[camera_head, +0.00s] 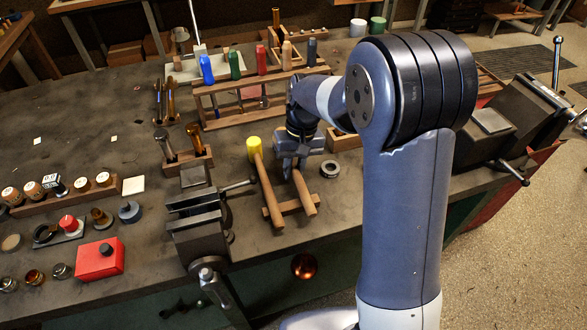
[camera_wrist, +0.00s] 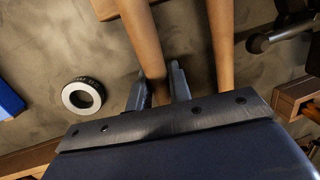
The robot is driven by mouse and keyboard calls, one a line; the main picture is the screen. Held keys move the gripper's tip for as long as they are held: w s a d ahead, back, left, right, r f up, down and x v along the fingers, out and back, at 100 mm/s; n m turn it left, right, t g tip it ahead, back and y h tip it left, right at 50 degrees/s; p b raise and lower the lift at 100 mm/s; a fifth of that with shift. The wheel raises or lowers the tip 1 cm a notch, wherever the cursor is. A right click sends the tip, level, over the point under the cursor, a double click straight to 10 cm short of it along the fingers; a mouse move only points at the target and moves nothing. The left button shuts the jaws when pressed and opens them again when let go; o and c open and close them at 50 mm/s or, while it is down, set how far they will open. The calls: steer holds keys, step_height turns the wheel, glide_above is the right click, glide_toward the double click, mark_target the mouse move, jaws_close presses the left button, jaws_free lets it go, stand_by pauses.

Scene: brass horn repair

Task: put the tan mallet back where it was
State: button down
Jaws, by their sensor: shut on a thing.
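My gripper (camera_head: 290,172) is over the bench, right of the yellow-headed mallet (camera_head: 254,148). In the wrist view my gripper's fingers (camera_wrist: 160,88) are shut on a wooden handle (camera_wrist: 143,40), taken as the tan mallet's. The same handle (camera_head: 304,192) slopes toward the bench's front edge in the head view. Its head is hidden behind my gripper. Its near end is over a low wooden rest (camera_head: 291,207); I cannot tell if it touches. The yellow mallet's handle (camera_head: 267,190) lies alongside, left of the held one, with its near end at this rest.
A dark vise (camera_head: 197,215) stands left of the mallets. A ring-shaped roll (camera_head: 330,168) lies close to the right, also seen in the wrist view (camera_wrist: 82,96). A wooden rack (camera_head: 235,85) with coloured-handled tools stands behind. A wooden block with tools (camera_head: 188,160) is at left.

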steer(key=shift+f, duration=0.4)
steer(key=shift+f, duration=0.1)
steer(key=c, duration=1.6)
jaws_free()
steer(key=v, duration=1.2)
